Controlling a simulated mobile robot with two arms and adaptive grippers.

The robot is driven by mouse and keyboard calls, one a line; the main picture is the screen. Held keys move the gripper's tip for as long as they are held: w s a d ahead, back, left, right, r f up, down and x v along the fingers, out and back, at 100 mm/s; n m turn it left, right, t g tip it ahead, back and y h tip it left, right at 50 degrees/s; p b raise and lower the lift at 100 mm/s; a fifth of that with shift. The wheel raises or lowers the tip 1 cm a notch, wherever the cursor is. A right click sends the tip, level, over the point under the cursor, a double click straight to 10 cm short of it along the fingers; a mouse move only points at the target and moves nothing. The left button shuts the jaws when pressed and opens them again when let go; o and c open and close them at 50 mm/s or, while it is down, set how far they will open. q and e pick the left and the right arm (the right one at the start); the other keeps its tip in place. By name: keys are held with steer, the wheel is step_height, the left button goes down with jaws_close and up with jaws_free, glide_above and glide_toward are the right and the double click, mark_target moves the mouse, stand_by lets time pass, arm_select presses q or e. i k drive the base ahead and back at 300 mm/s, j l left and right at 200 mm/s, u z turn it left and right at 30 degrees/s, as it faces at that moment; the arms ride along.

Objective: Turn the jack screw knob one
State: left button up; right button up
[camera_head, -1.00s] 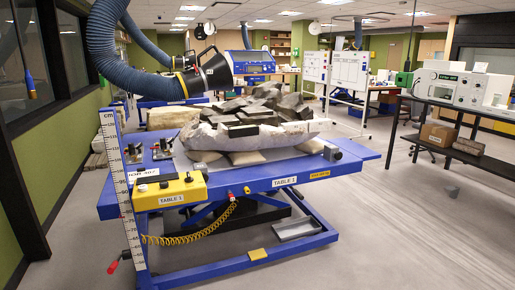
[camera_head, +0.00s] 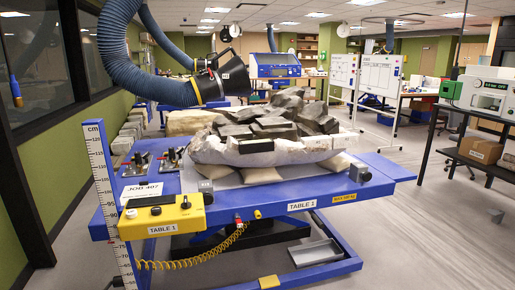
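Neither of my grippers is in view. A blue lift table (camera_head: 276,207) labelled TABLE 1 carries a pale jacketed block (camera_head: 212,150) with dark rock slabs (camera_head: 276,128) on top. A grey block with a dark round knob (camera_head: 361,172) sits at the table's right corner. A similar small grey part (camera_head: 205,186) sits near the left front. I cannot tell which of these is the jack screw knob.
A tall white centimetre scale (camera_head: 101,170) stands at the table's left. A blue extraction hose with a black hood (camera_head: 222,78) hangs over the table's back. A yellow coiled cord (camera_head: 205,254) hangs below. The floor (camera_head: 425,245) to the right is mostly clear.

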mark_target(208, 198)
steer(key=i+j+z, duration=0.1)
steer(key=j, duration=0.25)
steer(key=i+j+z, duration=0.1)
steer(key=i+j, duration=0.15)
steer(key=i+j+z, duration=0.1)
steer(key=j, duration=0.4)
steer(key=i+j+z, duration=0.1)
steer(key=j, duration=0.3)
steer(key=i+j+z, duration=0.1)
steer(key=i+j, duration=0.15)
steer(key=j, duration=0.15)
